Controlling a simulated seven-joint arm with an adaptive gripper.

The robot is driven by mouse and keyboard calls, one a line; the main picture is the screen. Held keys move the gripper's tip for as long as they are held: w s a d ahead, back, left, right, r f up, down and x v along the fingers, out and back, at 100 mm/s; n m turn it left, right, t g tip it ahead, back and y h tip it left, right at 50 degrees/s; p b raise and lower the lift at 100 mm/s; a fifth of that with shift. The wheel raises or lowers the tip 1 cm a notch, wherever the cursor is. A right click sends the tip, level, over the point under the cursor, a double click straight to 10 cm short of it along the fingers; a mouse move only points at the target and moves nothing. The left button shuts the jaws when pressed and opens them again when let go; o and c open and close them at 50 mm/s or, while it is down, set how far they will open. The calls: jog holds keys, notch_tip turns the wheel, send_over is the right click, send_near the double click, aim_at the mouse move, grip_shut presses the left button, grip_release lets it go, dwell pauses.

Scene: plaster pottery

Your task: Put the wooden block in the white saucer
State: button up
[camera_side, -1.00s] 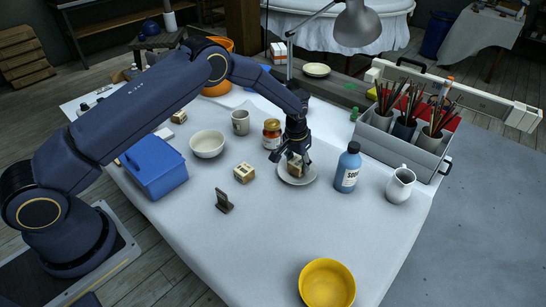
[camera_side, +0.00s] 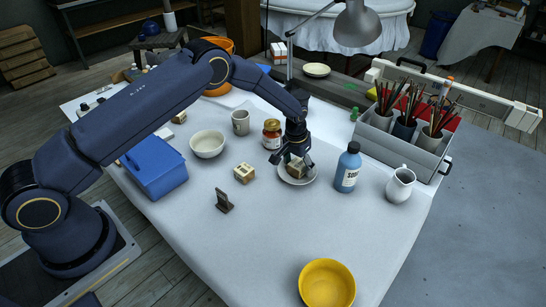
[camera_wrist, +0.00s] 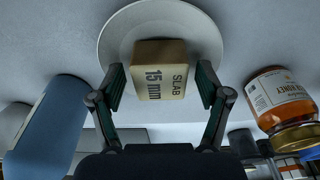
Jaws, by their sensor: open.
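A wooden block lettered "SLAB 15 mm" (camera_wrist: 160,70) lies in the white saucer (camera_wrist: 118,38). In the side view the block (camera_side: 296,169) sits within the rim of the saucer (camera_side: 299,183), partly hidden by my gripper. My gripper (camera_side: 292,160) is over the saucer, pointing down. In the wrist view the two fingers of my gripper (camera_wrist: 161,82) are open, one on each side of the block, with a gap visible on both sides.
A blue bottle (camera_side: 347,167) stands close right of the saucer, and a labelled jar (camera_side: 272,134) close behind left. A second small block (camera_side: 244,173) and a dark stand (camera_side: 223,201) are to the left. A white pitcher (camera_side: 400,185) is farther right. The front cloth is mostly clear.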

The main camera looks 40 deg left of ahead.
jog(key=s+a+r+t, duration=0.1)
jog(key=s+r, duration=0.3)
jog(key=r, duration=0.6)
jog(key=s+a+r, duration=0.1)
jog(key=s+r, duration=0.4)
jog(key=r, duration=0.6)
jog(key=s+a+r+t, duration=0.15)
jog(key=s+r, duration=0.25)
jog(key=r, duration=0.6)
jog(key=s+a+r, duration=0.1)
jog(key=s+r, duration=0.1)
jog(key=s, duration=0.9)
jog(key=s+a+r+t, duration=0.1)
jog(key=s+a+r, duration=0.1)
jog(key=s, duration=1)
jog(key=shift+s, duration=0.25)
